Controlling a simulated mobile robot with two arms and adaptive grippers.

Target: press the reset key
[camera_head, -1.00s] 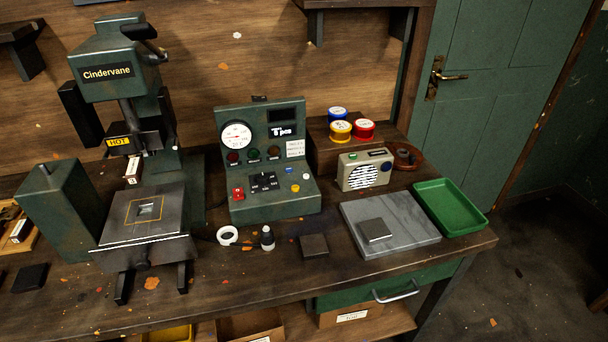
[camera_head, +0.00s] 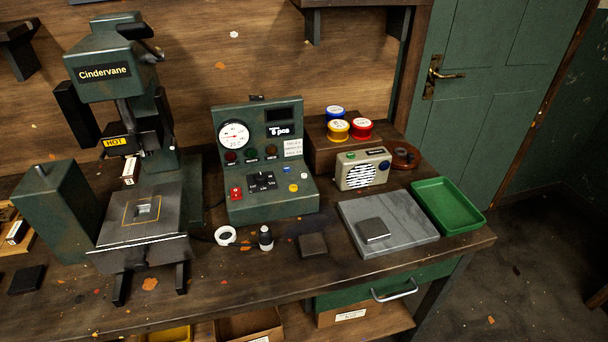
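A green control box (camera_head: 270,208) stands on the bench in the middle of the head view. Its sloped panel carries a red switch (camera_head: 236,194), a black selector (camera_head: 262,180), a blue button (camera_head: 290,169), a yellow button (camera_head: 293,188) and a small pale button (camera_head: 304,175). The labels are too small to read, so I cannot tell which one is the reset key. Above them are a round white gauge (camera_head: 234,135), several dark lamps and a counter plate (camera_head: 280,131) ending in "pcs". Neither gripper is in view.
A green press (camera_head: 115,70) marked "Cindervane" and "HOT" stands left of the box. A white tape roll (camera_head: 225,235) and a small bottle (camera_head: 265,238) lie in front. A radio (camera_head: 362,168), grey slab (camera_head: 400,232) and green tray (camera_head: 447,207) are at right.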

